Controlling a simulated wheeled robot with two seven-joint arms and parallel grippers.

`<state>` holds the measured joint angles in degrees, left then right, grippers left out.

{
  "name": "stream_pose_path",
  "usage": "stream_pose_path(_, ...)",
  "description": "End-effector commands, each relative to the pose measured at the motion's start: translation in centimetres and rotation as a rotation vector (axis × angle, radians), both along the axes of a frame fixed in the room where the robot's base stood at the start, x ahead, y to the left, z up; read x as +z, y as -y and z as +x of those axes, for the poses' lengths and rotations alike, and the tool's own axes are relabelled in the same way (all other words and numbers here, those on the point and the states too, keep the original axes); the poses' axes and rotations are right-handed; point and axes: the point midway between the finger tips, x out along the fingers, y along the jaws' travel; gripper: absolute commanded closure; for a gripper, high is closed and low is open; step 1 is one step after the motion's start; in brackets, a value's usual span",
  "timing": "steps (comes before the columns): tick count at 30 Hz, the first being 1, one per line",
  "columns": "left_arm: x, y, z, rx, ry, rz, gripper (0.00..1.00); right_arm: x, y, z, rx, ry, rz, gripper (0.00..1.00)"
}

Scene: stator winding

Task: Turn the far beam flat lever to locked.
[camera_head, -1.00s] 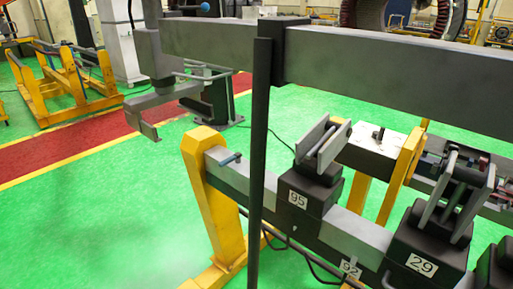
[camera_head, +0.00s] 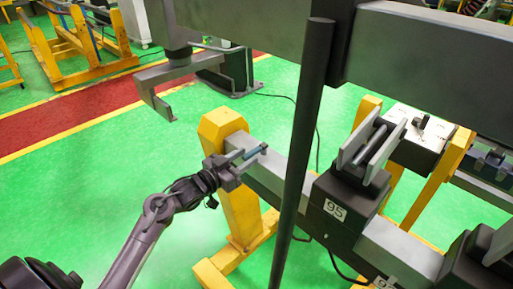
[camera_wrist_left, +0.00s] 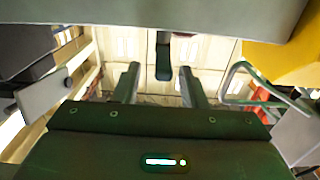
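The flat lever (camera_head: 255,153) lies at the far end of the grey beam (camera_head: 266,182), beside the top of the yellow post. It is short, with a blue-grey handle. My left gripper (camera_head: 242,162) is at this lever in the head view and partly covers it. In the left wrist view the dark blue-green lever end (camera_wrist_left: 163,62) shows between my two spread fingertips (camera_wrist_left: 160,75), with a gap on each side. The left gripper is open. The lever's pivot is hidden. My right gripper is in neither view.
The yellow post (camera_head: 240,215) stands under the beam end. A thick grey upper beam (camera_head: 430,60) and a dark vertical bar (camera_head: 301,165) stand close to the right of my left gripper. A dark block marked 95 (camera_head: 345,203) sits on the lower beam.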

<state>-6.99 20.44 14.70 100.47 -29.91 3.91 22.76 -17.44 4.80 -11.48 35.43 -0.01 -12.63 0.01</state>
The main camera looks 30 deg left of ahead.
Motion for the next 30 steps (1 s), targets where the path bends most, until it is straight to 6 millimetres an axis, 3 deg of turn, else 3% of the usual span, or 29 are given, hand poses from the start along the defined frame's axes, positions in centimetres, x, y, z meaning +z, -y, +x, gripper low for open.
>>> stream_pose_path(7,0.2,1.1,3.3,0.001,-0.001,-0.002,0.62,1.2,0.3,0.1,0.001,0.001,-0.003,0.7)
stream_pose_path(18,-0.1,1.4,3.9,0.001,-0.002,0.001,0.62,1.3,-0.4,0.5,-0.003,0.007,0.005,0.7)
stream_pose_path(27,-0.1,1.3,3.9,0.001,-0.002,0.001,1.0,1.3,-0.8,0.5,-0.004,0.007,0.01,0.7)
stream_pose_path(30,0.0,1.3,3.9,0.002,-0.002,0.001,1.0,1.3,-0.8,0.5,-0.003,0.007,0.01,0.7)
